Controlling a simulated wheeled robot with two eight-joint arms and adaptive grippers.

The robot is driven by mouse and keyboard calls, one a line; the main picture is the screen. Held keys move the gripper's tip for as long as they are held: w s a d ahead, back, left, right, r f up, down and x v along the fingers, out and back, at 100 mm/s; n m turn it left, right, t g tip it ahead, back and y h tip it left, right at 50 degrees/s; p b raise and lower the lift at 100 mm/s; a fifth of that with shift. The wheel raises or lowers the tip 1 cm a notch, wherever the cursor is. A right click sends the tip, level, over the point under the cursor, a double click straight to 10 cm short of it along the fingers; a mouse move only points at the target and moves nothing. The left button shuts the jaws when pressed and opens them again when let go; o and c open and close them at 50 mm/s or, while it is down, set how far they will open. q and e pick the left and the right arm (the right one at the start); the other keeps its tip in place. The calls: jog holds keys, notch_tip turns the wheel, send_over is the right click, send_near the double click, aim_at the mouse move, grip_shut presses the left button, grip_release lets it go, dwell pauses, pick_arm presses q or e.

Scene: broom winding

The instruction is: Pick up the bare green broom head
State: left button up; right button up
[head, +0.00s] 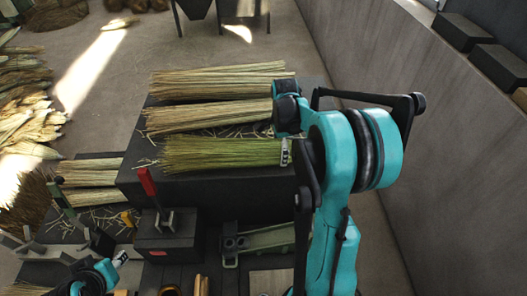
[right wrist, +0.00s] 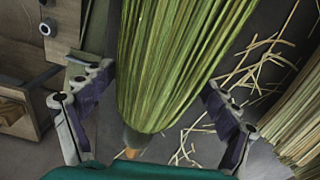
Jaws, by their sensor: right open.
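The bare green broom head (head: 222,153) lies on the near edge of the dark raised bench, its stalks running left to right. In the right wrist view the green broom head (right wrist: 175,60) fills the middle, its narrow end toward the camera. My right gripper (head: 287,152) is at the right end of the bundle. Its open fingers (right wrist: 156,82) stand on both sides of the bundle, with gaps visible. My left gripper (head: 118,260) shows only in part at the lower left; its jaw state is unclear.
Two straw-coloured bundles (head: 208,116) (head: 225,80) lie behind the green one on the dark bench (head: 150,184). Loose stalks are scattered between them. A block with a red lever (head: 147,182) stands in front. A grey wall (head: 430,110) runs along the right.

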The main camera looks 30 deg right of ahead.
jog(key=shift+s, duration=0.1)
jog(key=shift+c, duration=0.9)
jog(key=c, duration=1.3)
jog(key=shift+c, duration=0.2)
